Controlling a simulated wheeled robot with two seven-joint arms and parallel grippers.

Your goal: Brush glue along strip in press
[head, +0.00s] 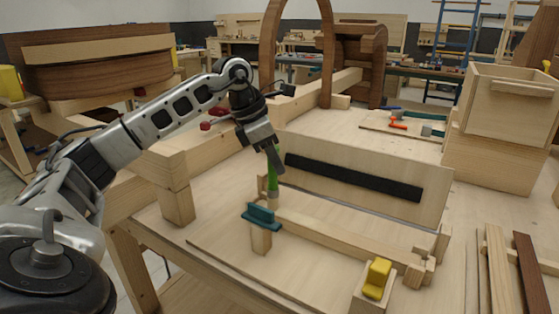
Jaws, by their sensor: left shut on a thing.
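My left gripper (269,150) is shut on a green-handled brush (271,172), held upright with its tip pointing down. The brush tip is close to a teal clamp piece (260,216) on a wooden block at the near left end of the press; I cannot tell whether they touch. A long wooden strip (335,238) lies along the press in front of an upright plywood board (425,200). The board carries a black bar (350,178). Whether glue is on the strip cannot be told. My right gripper does not show.
A yellow piece (376,278) sits on a wooden block at the near right. Wooden strips (497,268) lie at the right edge. A plywood box (508,110) stands at the back right. Tools with red and teal parts (398,121) lie behind the board.

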